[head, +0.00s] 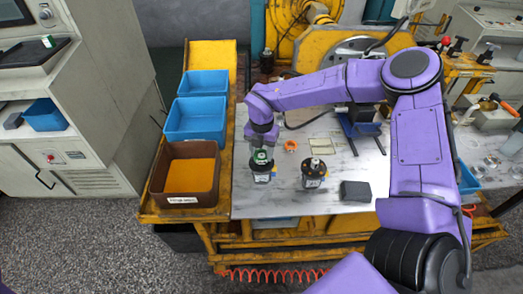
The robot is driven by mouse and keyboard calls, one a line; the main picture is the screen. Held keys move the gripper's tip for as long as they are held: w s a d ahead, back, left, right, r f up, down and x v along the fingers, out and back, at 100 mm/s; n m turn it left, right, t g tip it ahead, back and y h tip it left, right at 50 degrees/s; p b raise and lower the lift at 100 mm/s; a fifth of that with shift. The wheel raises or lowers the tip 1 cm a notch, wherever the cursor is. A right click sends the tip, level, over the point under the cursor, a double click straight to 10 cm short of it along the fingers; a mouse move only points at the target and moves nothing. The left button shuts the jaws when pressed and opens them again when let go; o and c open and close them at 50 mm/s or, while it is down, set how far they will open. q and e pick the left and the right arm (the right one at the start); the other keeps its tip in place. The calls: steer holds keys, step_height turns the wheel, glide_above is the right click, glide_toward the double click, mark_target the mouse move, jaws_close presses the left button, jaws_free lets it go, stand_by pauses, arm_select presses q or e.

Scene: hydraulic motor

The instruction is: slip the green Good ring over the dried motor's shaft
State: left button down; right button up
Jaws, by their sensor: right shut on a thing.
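My right gripper (262,147) points down over the left of two small motors on the white table, shut on the green ring (262,157). The ring is at the top of that left motor (261,174); whether the shaft is inside it is too small to tell. The second motor (314,174), dark on top with a pale body, stands upright to the right. I cannot tell by sight which motor is the dried one. My left gripper is not in view.
A small orange ring (290,146) lies behind and between the motors. A dark grey block (355,191) lies at the right. A brown bin (186,148) and blue bins (195,116) stand left. A blue fixture (361,127) is behind. Table (285,205) is clear in front.

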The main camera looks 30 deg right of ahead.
steer(key=shift+f, duration=0.15)
steer(key=o, duration=1.1)
step_height(320, 180, up, 6)
steer(key=p, duration=0.4)
steer(key=shift+p, duration=0.35)
